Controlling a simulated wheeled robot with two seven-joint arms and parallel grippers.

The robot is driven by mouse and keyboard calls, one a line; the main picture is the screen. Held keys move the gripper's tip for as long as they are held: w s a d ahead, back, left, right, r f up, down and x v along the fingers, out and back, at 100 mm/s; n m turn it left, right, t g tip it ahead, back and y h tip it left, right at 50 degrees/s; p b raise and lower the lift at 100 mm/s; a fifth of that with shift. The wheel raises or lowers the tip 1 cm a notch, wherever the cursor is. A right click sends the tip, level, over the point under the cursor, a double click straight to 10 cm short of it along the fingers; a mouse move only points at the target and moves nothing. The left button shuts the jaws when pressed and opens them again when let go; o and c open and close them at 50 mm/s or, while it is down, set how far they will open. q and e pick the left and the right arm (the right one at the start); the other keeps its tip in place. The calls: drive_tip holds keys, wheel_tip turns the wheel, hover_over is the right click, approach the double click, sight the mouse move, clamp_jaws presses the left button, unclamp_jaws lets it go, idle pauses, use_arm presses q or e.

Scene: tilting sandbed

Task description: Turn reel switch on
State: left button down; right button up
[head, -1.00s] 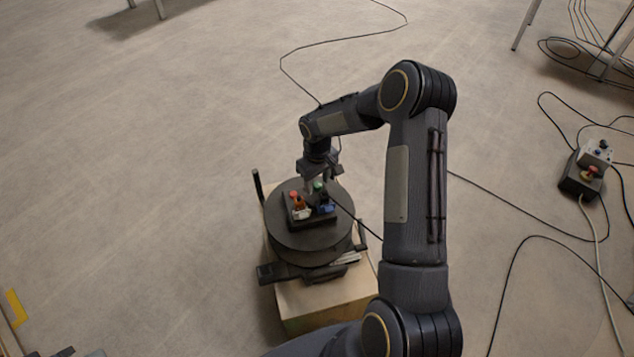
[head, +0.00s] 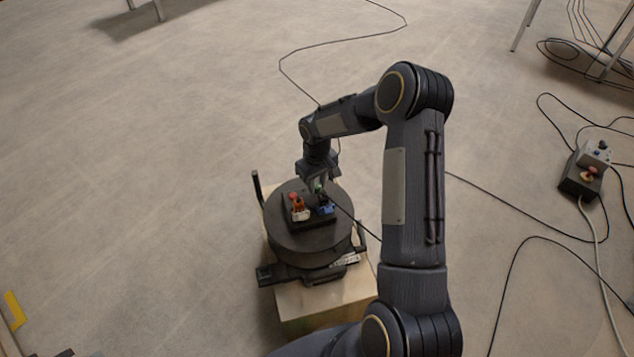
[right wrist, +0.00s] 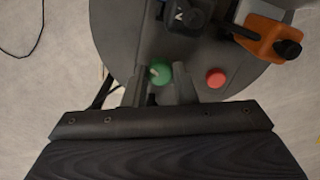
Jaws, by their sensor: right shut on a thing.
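The black round cable reel (head: 305,240) stands on a pale wooden block (head: 328,306). Its top panel carries a green button (right wrist: 160,73) and a red button (right wrist: 216,78), side by side in the right wrist view. My right gripper (head: 318,184) reaches down from above at the far side of the panel. In the right wrist view its two fingers (right wrist: 158,84) stand on either side of the green button, shut on it. The red button is outside the fingers. My left gripper is not in view.
Coloured plugs or sockets (head: 302,213) sit on the panel near the fingers, one with an orange part (right wrist: 270,36). A control box (head: 581,180) with cables lies on the floor at the right. The floor left of the reel is open.

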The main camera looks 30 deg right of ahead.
sight(317, 185)
drive_tip(key=m, duration=0.5)
drive_tip(key=shift+m, duration=0.3)
drive_tip(key=m, duration=0.5)
drive_tip(key=shift+m, duration=0.3)
drive_tip(key=o, duration=1)
wheel_tip(317, 185, up, 8)
drive_tip(key=shift+f+p, duration=0.1)
drive_tip(key=shift+p, duration=1.1)
